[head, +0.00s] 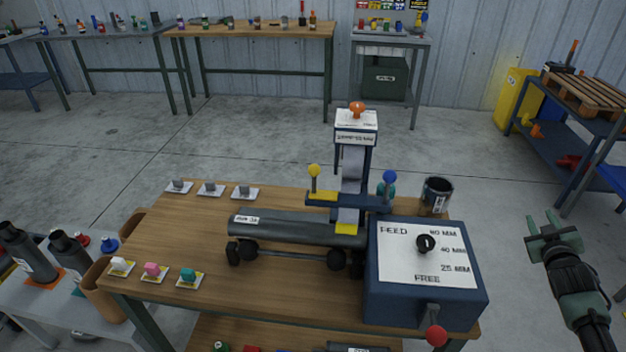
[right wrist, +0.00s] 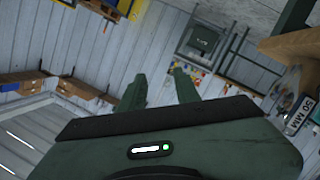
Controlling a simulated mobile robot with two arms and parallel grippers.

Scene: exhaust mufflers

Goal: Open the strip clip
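A blue machine stands on the wooden table. Its upright post (head: 354,168) carries a white-labelled head with an orange knob (head: 357,109) on top, and a pale strip (head: 351,163) hangs down the post. A blue crossbar (head: 350,201) bears a yellow ball knob (head: 314,171) at left and a blue ball knob (head: 390,177) at right. I cannot tell which part is the strip clip, or whether it is open. My right gripper (head: 541,220) is open and empty, right of the table and apart from the machine. Its separated fingers (right wrist: 160,85) also show in the right wrist view. My left gripper is not in view.
A grey muffler (head: 290,227) lies on rollers beneath the crossbar. The feed box (head: 420,312) has a black dial and a red ball lever (head: 436,336). A dark cup (head: 437,195) stands behind it. Small coloured pieces sit on cards at left. Floor right of the table is clear.

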